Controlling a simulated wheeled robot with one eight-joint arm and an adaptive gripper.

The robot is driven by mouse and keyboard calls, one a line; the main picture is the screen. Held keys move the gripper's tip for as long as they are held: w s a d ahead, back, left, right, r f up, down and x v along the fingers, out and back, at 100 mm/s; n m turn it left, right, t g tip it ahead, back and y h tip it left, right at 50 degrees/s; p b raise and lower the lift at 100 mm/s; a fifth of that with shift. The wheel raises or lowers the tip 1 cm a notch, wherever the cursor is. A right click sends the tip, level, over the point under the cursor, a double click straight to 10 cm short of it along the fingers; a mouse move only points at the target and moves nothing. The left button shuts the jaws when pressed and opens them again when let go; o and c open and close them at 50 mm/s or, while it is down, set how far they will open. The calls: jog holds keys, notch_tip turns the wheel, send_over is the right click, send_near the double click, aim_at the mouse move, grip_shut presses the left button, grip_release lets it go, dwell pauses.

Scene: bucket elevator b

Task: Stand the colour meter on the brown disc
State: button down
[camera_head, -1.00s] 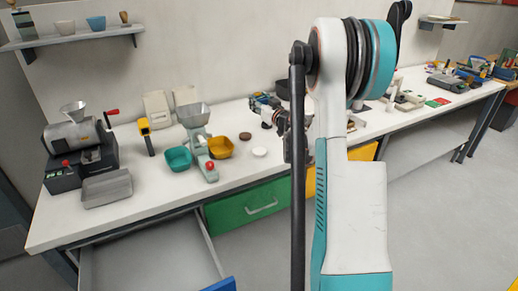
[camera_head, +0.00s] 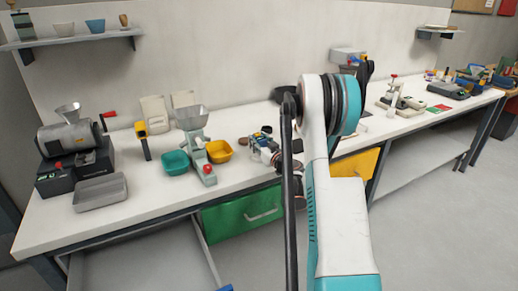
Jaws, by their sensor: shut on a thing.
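My gripper (camera_head: 262,148) is low over the middle of the bench, left of my arm's dark links. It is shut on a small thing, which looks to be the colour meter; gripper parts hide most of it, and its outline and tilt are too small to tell. The brown disc (camera_head: 243,141) lies flat on the bench just left of my gripper, close to it in the picture. I cannot tell whether the held thing touches the disc.
A yellow-and-black handheld tool (camera_head: 144,138) stands farther left. A grinder (camera_head: 70,135) and grey tray (camera_head: 100,193) fill the left end. My arm hides some bench.

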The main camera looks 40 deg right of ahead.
jog(key=shift+f+b, duration=0.35)
jog(key=shift+f, duration=0.7)
jog(key=shift+f, duration=0.2)
jog(key=c, duration=1.4)
grip_release()
jog(key=o, duration=0.4)
jog(key=shift+o, duration=0.2)
jog(key=shift+r, duration=0.1)
